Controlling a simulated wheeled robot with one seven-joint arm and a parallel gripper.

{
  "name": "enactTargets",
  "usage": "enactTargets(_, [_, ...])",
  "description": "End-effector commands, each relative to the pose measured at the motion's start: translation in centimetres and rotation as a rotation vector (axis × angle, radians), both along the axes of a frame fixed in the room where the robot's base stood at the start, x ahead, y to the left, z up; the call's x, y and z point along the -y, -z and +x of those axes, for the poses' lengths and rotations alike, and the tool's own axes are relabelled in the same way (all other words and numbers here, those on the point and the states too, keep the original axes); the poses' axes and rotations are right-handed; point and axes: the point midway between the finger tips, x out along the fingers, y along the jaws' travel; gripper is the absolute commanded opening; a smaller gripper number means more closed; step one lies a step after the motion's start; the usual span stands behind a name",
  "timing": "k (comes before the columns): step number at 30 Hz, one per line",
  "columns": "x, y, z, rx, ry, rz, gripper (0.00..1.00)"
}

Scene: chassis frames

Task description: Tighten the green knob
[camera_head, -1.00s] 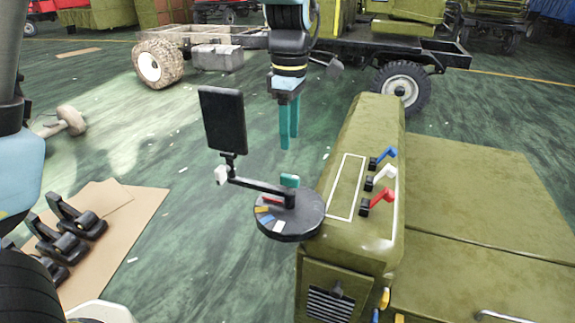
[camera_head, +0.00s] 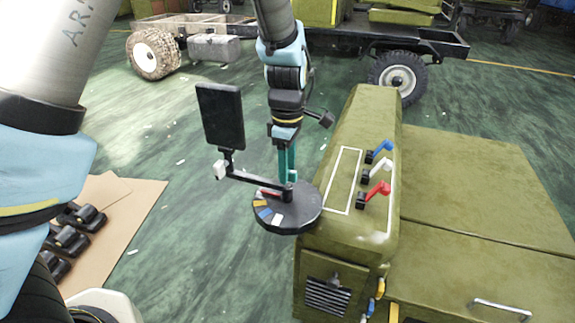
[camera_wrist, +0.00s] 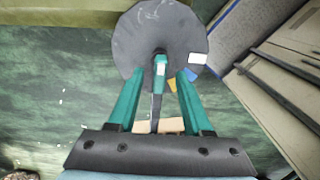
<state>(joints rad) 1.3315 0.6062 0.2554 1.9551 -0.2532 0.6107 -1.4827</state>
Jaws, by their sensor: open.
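The green knob (camera_wrist: 160,66) is a small teal piece on top of the black post above the round dark disc (camera_head: 305,216). The disc also shows in the wrist view (camera_wrist: 145,30). My gripper (camera_head: 287,178) has two teal fingers pointing down at the post; the knob is largely hidden by them in the head view. In the wrist view my gripper (camera_wrist: 162,74) is open, with the knob appearing between the fingertips and a visible gap on each side. A black arm (camera_head: 255,182) runs from the post to a dark upright panel (camera_head: 220,117).
The olive housing (camera_head: 340,235) right of the disc carries a blue lever (camera_head: 380,150), a white lever (camera_head: 378,170) and a red lever (camera_head: 375,191). Black pedals (camera_head: 68,240) lie on cardboard (camera_head: 135,215) at left. A truck chassis (camera_head: 340,50) stands behind.

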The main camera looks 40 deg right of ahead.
Motion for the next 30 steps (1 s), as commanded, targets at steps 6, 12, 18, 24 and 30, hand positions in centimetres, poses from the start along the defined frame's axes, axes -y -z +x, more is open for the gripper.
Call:
enactTargets(6, [-0.01, -0.01, 0.01, 0.000, 0.000, 0.000, 0.39])
enactTargets(12, [-0.01, -0.02, 0.01, 0.000, 0.000, 0.000, 0.16])
enactTargets(18, [-0.01, -0.03, 0.00, 0.000, 0.000, 0.000, 0.00])
enactTargets(24, [-0.02, -0.03, 0.00, -0.001, 0.000, 0.001, 0.00])
enactTargets(30, [-0.03, -0.03, -0.01, -0.001, 0.005, 0.001, 0.00])
